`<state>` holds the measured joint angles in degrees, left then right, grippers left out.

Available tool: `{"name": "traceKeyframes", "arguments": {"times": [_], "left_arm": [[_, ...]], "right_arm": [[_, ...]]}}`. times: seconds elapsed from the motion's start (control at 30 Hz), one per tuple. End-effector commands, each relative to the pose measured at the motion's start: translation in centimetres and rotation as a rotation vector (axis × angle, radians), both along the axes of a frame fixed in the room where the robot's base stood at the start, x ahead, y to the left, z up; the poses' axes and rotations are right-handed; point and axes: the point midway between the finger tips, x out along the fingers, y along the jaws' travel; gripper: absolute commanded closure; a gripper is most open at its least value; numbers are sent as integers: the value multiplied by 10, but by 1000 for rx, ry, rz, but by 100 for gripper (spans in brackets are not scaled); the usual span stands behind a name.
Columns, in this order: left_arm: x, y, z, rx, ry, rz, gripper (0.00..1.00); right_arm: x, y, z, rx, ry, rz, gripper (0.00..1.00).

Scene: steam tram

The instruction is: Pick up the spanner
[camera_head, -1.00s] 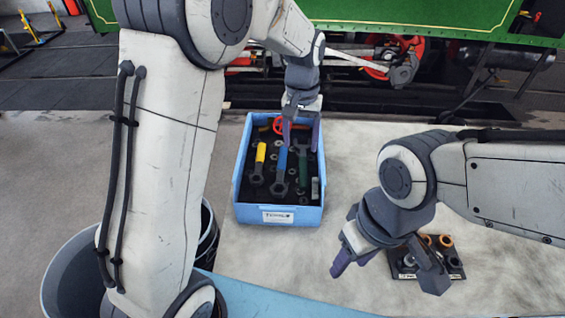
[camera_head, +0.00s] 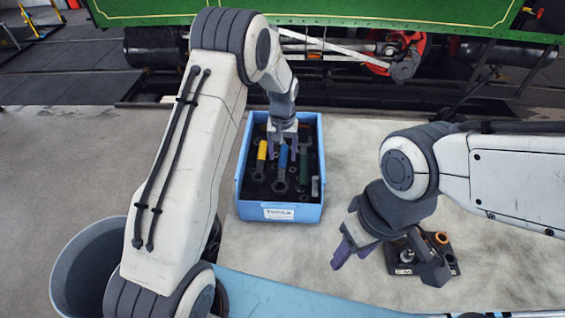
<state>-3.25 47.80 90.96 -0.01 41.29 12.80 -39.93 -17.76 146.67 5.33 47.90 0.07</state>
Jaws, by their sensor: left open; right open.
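Several long tools lie in the blue crate (camera_head: 242,207). A blue-handled spanner (camera_head: 281,178) with a ring at its near end lies in the middle. A yellow-handled tool (camera_head: 261,156) lies to its left and a green one (camera_head: 304,167) to its right. I cannot tell which of them is meant. My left gripper (camera_head: 282,153) points down over the crate, open, its fingers on either side of the blue handle's far part. I cannot tell whether they touch it. My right gripper (camera_head: 352,254) is open and empty, right of the crate.
A small black tray (camera_head: 447,269) with rings and sockets is partly hidden behind my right gripper. A grey bin (camera_head: 88,262) stands at the lower left. The green-sided tram (camera_head: 400,14) stands behind. Bare pale floor lies right of the crate.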

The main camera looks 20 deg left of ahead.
Motion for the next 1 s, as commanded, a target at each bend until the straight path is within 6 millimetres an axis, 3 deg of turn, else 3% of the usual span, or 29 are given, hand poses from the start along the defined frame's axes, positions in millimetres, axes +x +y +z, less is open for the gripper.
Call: {"name": "traceKeyframes", "arguments": {"times": [0.1,0.33,0.37,0.5,0.53,1.0], "left_arm": [[0,-1,-10,0,0,-1,31],[0,-1,-12,0,-2,-1,31],[0,-1,-12,0,-2,-1,39],[0,-1,-12,0,-1,-1,92],[0,-1,-12,0,-1,-1,100],[1,-1,-4,0,-3,-1,100]], "right_arm": [[0,0,4,0,0,0,50],[0,0,3,0,0,0,50],[0,0,3,0,0,0,50],[0,0,3,0,0,0,50],[0,0,3,0,0,0,50],[0,0,-1,0,0,0,50]]}}
